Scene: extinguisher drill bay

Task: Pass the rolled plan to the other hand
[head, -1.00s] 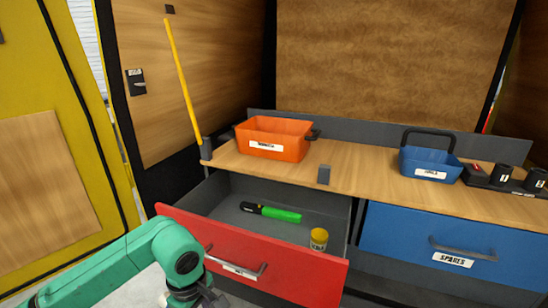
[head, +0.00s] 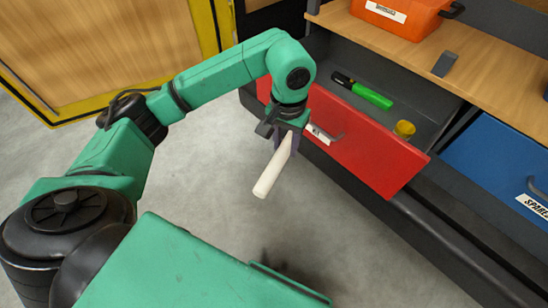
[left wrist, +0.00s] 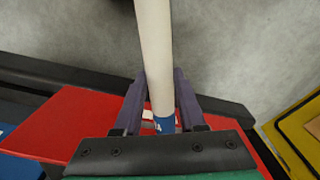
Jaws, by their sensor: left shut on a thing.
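The rolled plan is a white tube (head: 271,176) in the head view, held tilted above the grey floor in front of the open red drawer. My left gripper (head: 285,140) is shut on it near its upper end. In the left wrist view the rolled plan (left wrist: 154,55) runs up between the two purple fingers of my left gripper (left wrist: 159,95). A blue band with white marks shows at its near end. The other end runs out of the top of that view. My right gripper is not in view.
The red drawer (head: 372,150) stands open, with a green and black tool (head: 370,95) and a yellow-topped can (head: 404,128) inside. A blue drawer (head: 490,160) is to its right. An orange bin (head: 395,14) sits on the wooden counter. The floor (head: 215,190) around the tube is clear.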

